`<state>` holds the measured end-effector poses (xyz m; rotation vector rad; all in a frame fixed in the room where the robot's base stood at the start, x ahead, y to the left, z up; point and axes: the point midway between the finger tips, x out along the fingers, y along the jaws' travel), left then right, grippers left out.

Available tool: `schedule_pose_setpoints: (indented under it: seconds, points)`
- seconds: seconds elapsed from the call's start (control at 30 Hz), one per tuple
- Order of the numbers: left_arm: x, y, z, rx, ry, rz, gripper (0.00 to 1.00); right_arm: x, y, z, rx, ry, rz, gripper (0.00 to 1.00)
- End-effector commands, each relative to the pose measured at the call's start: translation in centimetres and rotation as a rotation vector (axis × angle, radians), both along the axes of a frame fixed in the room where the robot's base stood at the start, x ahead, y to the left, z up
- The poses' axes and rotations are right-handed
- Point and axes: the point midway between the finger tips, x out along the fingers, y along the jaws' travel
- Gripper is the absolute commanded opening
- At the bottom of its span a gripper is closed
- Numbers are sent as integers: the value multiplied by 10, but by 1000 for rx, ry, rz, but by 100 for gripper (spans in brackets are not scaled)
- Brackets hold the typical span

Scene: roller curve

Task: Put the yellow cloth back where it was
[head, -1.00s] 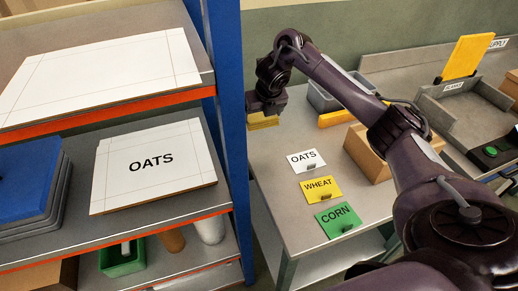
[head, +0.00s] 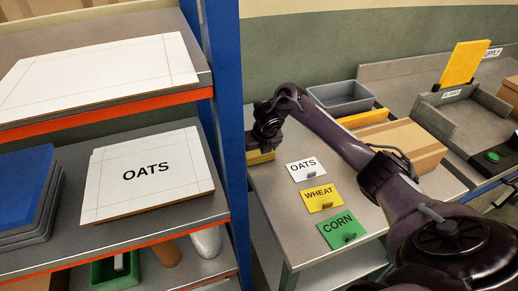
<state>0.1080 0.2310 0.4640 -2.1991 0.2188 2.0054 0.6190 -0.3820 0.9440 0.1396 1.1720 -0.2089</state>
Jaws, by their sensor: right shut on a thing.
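The yellow cloth (head: 259,157) shows as a small folded yellow piece just below my right gripper (head: 263,146), at the left end of the grey table and right of the blue shelf post. My right gripper is shut on it. The fingers and much of the cloth are hidden behind the wrist and the post, and I cannot tell whether the cloth touches the table. My left gripper is not in view.
A cardboard box (head: 405,143), a yellow bar (head: 363,119) and a grey bin (head: 342,98) are behind my right arm. The blue post (head: 222,100) is close left of my gripper.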

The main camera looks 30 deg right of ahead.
Motion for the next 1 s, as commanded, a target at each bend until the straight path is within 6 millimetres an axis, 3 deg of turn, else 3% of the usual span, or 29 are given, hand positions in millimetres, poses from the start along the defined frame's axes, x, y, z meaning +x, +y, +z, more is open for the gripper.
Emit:
schedule_pose_setpoints:
  seconds: [0.13, 0.17, 0.23, 0.57, 0.8, 0.9, 1.0]
  points:
    - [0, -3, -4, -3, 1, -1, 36, 0, 0, -4, 0, -1, 0, 69]
    - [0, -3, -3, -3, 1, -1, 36, 0, 0, -3, 0, -1, 0, 93]
    - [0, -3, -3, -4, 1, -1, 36, 0, 0, -3, 0, -1, 0, 100]
    - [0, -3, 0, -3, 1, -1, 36, -1, 0, 5, 0, -2, 2, 100]
    - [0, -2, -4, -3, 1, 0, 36, -17, 4, 47, -2, -7, 3, 100]
    - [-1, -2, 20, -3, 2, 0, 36, -26, 4, 77, -7, -4, 1, 100]
    - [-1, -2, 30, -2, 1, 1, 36, -33, 7, 93, -6, -4, 1, 100]
